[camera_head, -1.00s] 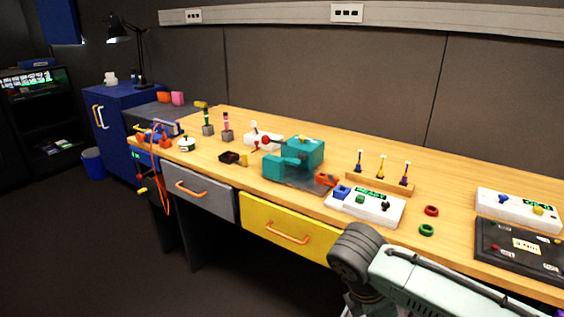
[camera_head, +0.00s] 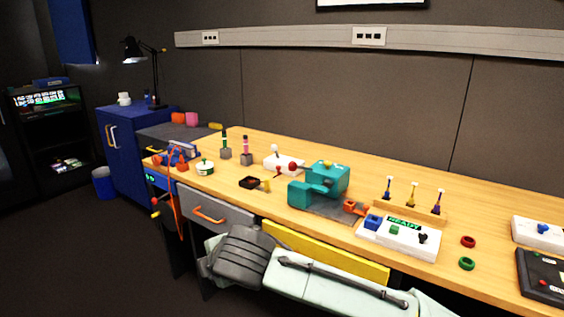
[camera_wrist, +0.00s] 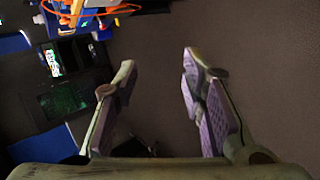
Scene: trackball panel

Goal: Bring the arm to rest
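My gripper (camera_wrist: 157,78) shows in the wrist view with its two purple-padded fingers spread wide apart. Nothing is between the fingers, only the dark floor behind them. In the head view my arm lies across the front of the wooden workbench (camera_head: 330,222), low before the drawers. The gripper itself does not show in the head view. The trackball panel cannot be picked out for certain; a black panel (camera_head: 543,275) sits at the bench's right end, cut by the picture edge.
A teal machine (camera_head: 325,183) and a white box reading READY (camera_head: 405,240) stand on the bench. A grey drawer (camera_head: 210,212) and a yellow drawer (camera_head: 330,254) are at its front. A blue cabinet (camera_head: 125,155) and a blue bin (camera_head: 103,183) stand left. Open floor lies front left.

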